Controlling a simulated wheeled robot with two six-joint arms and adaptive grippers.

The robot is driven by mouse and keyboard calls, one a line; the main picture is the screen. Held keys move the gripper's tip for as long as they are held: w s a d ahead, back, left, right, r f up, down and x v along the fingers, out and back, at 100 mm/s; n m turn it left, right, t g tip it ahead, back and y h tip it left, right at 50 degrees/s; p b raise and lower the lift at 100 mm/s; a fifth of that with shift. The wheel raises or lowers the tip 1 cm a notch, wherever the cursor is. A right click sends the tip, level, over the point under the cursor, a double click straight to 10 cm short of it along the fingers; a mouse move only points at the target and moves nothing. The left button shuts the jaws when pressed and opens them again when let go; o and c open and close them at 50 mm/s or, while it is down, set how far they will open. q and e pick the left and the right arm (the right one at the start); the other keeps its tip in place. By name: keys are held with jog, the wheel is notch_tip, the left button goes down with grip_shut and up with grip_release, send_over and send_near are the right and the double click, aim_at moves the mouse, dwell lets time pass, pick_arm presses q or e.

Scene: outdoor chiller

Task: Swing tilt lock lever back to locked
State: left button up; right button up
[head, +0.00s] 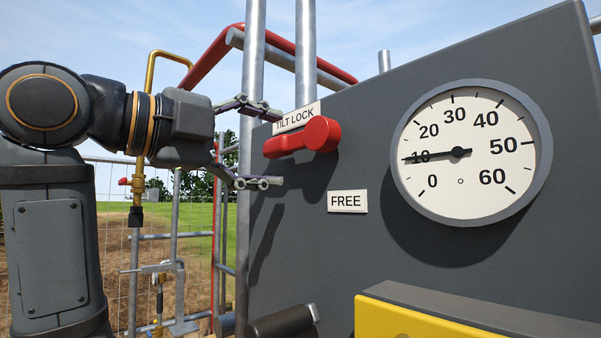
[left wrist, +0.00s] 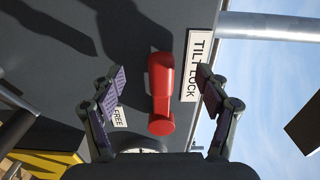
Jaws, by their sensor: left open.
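The red tilt lock lever (head: 302,138) is on the dark grey panel. Its round hub is at the right and its arm points left, roughly level, just under the TILT LOCK label (head: 297,118). The FREE label (head: 347,201) sits below the hub. My left gripper (head: 265,146) is open at the lever's left end, with one finger above the lever's height and one below. In the left wrist view the lever (left wrist: 161,92) lies between the two spread fingers (left wrist: 163,100), with a gap on each side. My right gripper is not in view.
A round gauge (head: 471,152) is right of the lever, its needle near 10. A yellow box (head: 425,318) juts out below it. A dark cylinder (head: 281,324) is at the panel's lower left. Vertical grey pipes (head: 252,60) and a red pipe (head: 213,55) stand behind.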

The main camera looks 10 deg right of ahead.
pick_arm(q)
jog(key=b+v, duration=0.1)
jog(key=v, duration=0.6)
jog(key=v, duration=1.2)
jog(key=shift+d, duration=0.1)
